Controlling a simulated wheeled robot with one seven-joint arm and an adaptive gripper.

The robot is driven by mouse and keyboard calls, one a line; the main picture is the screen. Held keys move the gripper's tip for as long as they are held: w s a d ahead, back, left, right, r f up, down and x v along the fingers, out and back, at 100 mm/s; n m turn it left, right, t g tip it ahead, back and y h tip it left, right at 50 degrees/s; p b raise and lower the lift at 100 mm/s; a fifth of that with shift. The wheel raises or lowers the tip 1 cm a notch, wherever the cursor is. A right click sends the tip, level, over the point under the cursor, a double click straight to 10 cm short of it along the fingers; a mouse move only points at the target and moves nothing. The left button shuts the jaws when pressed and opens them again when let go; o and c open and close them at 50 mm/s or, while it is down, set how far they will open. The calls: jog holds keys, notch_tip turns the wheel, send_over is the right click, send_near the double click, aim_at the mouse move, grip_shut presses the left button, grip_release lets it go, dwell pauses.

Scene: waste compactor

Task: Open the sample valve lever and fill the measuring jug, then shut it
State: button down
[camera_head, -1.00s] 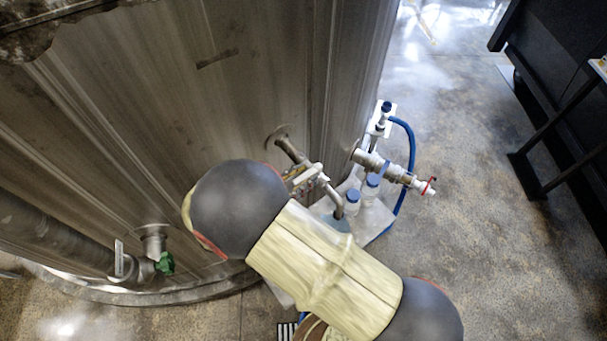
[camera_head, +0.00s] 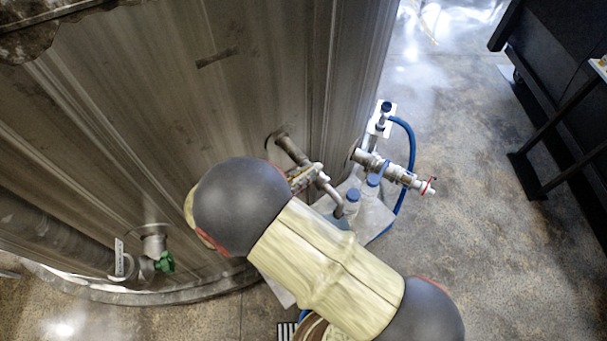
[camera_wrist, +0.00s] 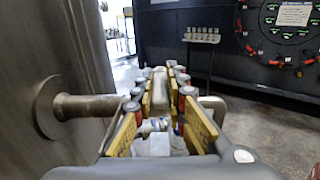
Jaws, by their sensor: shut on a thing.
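The sample valve's pipe (camera_head: 290,149) comes out of the ribbed tank wall and ends in a downturned spout (camera_head: 332,194). The pipe also shows at the left of the wrist view (camera_wrist: 88,107). My gripper (camera_wrist: 160,82) is at the valve, its yellow-plated fingers shut on a pale narrow piece (camera_wrist: 158,98), which looks like the valve lever. A bluish clear vessel (camera_head: 343,222), perhaps the measuring jug, shows partly below the spout. Its fill level cannot be told.
Blue-capped bottles (camera_head: 353,197) stand on a pale tray (camera_head: 378,217) right of the spout. A second valve (camera_head: 398,174) and a blue hose (camera_head: 411,140) are beside them. A green-handled valve (camera_head: 165,262) sits low left. The floor at right is open up to a black frame (camera_head: 535,165).

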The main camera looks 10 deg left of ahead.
dwell(0.6)
jog(key=shift+s+d+n+t+y+p, duration=0.15)
jog(key=shift+d+n+t+y+p, duration=0.1)
jog(key=shift+n+t+y+p, duration=0.55)
jog(key=shift+s+d+n+t+y+p, duration=0.2)
jog(key=shift+d+n+t+y, duration=0.3)
jog(key=shift+y, duration=0.55)
jog(key=shift+s+d+n+t+y+p, duration=0.15)
jog(key=shift+n+t+y+p, duration=0.3)
jog(key=shift+n+y, duration=0.45)
jog(key=shift+a, duration=0.1)
jog(key=c, duration=1.9)
grip_release()
jog(key=shift+o, duration=0.5)
jog(key=v, duration=0.7)
jog(key=shift+s, duration=0.25)
jog(key=shift+f, duration=0.1)
